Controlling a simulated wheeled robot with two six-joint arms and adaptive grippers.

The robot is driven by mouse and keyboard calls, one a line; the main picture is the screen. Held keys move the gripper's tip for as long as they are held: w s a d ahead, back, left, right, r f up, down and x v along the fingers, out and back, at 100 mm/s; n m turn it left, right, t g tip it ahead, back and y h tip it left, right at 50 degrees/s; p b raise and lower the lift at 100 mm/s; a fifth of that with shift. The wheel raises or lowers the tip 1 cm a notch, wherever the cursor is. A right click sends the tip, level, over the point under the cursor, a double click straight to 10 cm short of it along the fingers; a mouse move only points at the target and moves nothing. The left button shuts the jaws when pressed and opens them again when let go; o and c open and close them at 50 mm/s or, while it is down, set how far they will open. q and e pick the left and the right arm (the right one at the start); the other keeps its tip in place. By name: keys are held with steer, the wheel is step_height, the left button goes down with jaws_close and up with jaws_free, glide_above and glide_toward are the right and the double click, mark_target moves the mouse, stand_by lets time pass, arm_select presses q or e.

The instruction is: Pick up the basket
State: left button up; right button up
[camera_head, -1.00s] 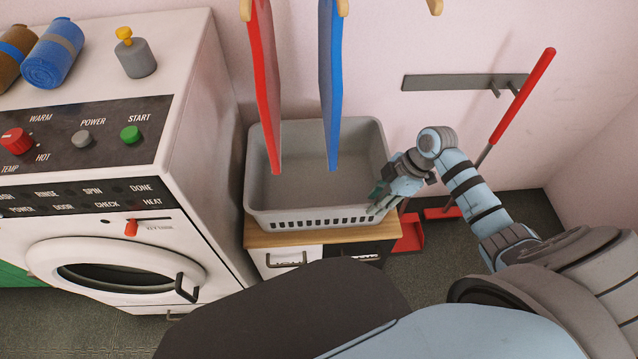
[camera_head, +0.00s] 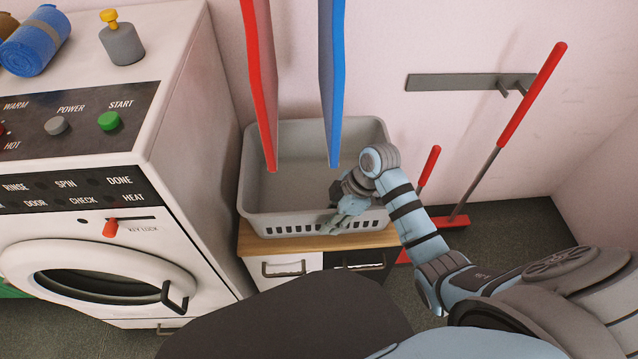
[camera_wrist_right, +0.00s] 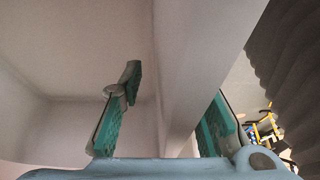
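The grey basket (camera_head: 260,215) stands upright on a small wood-topped cabinet and looks empty. My right gripper (camera_head: 335,224) is at the right part of the basket's front rim, pointing down. In the right wrist view, the basket's wall (camera_wrist_right: 185,60) runs between the two teal fingers of my right gripper (camera_wrist_right: 165,120). One finger is on the inner side and one on the outer side. The fingers are spread, with a gap visible beside the wall. My left gripper is not in view.
A washing machine (camera_head: 180,130) stands close left of the basket. Red (camera_head: 262,90) and blue (camera_head: 332,90) hanging panels come down over the basket. A red-handled broom (camera_head: 530,95) leans at the right wall, near a red dustpan handle (camera_head: 428,165). The cabinet (camera_head: 300,245) has dark handles.

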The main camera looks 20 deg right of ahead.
steer(key=shift+w+a+f+b, duration=0.15)
steer(key=shift+a+f+b, duration=0.15)
steer(key=shift+a+f, duration=0.3)
steer(key=shift+d, duration=0.1)
jaws_close()
steer(key=shift+r, duration=0.1)
